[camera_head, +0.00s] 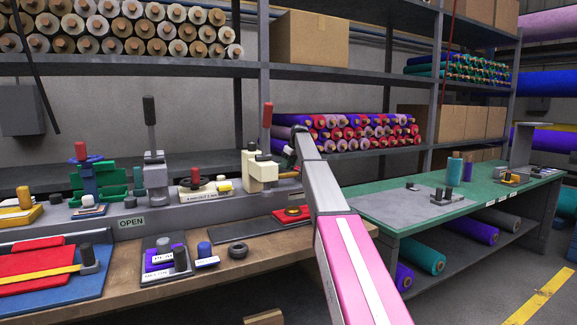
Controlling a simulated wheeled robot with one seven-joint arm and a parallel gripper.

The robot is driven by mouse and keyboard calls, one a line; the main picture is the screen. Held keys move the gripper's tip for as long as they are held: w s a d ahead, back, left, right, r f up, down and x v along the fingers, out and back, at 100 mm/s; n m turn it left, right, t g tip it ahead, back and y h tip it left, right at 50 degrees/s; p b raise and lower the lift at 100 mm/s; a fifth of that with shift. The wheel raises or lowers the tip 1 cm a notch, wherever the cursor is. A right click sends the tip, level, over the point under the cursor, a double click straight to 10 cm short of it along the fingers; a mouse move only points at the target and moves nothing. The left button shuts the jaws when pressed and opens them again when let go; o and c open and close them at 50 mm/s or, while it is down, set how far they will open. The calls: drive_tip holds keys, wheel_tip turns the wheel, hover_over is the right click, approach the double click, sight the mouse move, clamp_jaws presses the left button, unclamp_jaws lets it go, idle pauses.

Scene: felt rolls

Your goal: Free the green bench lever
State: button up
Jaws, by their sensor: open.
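A green clamp-like fixture (114,178) stands on the grey rail at the back left of the bench. A blue upright part (88,176) with a red knob (81,151) stands against its left side. A dark green peg (138,174) stands just right of it. Which part is the green lever's handle, and what holds it, I cannot tell. My arm (340,235) reaches up from the lower right, well right of the green fixture. No gripper fingers can be made out at its far end.
A grey fixture (154,178) with a tall black-topped handle and a cream fixture (258,170) with a red-topped handle share the rail. An OPEN label (131,222) is on the rail front. A blue board (50,285) and small blocks lie in front. A green table (395,190) stands right.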

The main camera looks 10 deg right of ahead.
drive_tip(key=v, duration=1)
